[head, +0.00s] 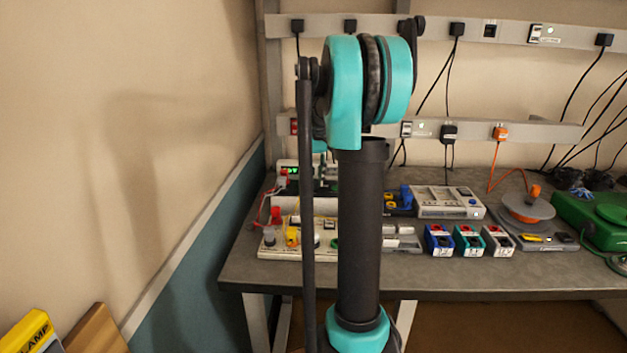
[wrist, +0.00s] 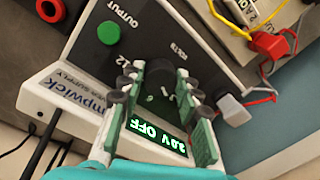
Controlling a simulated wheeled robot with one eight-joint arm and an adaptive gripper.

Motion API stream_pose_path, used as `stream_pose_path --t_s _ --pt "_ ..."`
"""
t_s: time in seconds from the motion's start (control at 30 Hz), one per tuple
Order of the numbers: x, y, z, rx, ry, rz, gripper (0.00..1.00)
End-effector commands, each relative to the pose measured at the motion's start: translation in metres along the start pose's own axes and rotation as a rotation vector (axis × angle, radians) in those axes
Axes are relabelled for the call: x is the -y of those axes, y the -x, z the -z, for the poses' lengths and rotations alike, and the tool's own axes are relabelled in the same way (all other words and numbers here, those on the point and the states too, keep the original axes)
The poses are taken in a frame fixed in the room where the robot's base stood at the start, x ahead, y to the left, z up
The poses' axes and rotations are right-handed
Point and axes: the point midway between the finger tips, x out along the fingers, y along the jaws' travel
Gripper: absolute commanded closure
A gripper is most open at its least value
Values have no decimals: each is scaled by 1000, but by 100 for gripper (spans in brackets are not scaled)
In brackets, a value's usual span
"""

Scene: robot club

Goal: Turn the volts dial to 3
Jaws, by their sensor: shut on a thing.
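The power supply (wrist: 85,92) fills the middle of the wrist view, seen upside down. Its green lit display (wrist: 158,134) reads OFF beside a volts figure; I cannot read its first digit surely. The dark volts dial (wrist: 160,73) sits on the black panel, with scale marks such as 12 and 6 around it. My gripper (wrist: 160,80) reaches down to the panel with its green-padded fingers on both sides of the dial, shut on it. The fingers partly hide the dial and its pointer. In the head view my arm hides the gripper; the power supply's lit display (head: 290,171) shows at left.
A round green output button (wrist: 109,33) and a red socket (wrist: 50,10) are near the dial. Red and yellow plugs with leads (wrist: 268,43) lie close by. Several small meter boxes (head: 468,241) and a grey reel (head: 524,208) stand farther right on the bench.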

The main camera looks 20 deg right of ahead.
Motion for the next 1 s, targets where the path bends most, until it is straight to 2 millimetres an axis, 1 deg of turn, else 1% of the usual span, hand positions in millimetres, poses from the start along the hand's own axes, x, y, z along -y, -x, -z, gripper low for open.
stream_pose_path --t_s 0.3,0.77,0.8,0.93,1.0 --pt "-1 0 1 4 85 -1 96" --pt "-1 0 1 4 95 -1 96" --pt "-1 0 1 4 95 -1 62" --pt "0 0 0 5 94 -1 46" --pt "0 0 0 5 94 -1 46"
